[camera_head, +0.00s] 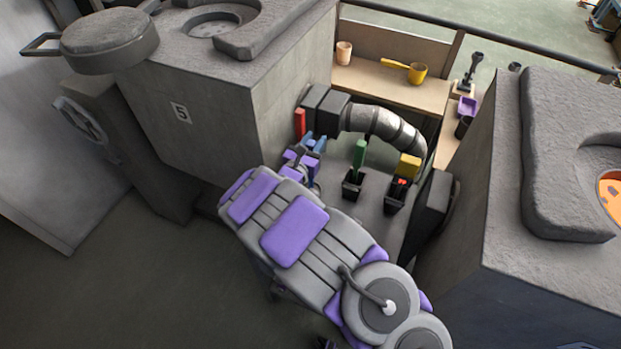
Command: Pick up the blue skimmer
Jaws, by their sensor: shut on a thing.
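The blue skimmer (320,144) shows only as small blue parts at the tip of my arm, in the middle of the view. My gripper (309,158) is at the far end of my grey and purple arm and is shut on the blue skimmer. The jaws and the arm hide most of the skimmer, so I cannot tell whether its lower end is still in a holder.
A red handle (300,123) stands just left of my gripper. A green handle (359,153) and a yellow handle (409,166) stand in black holders to the right. A grey pipe (372,120) is behind. Grey furnace blocks flank both sides. A yellow ladle (416,72) lies on the shelf.

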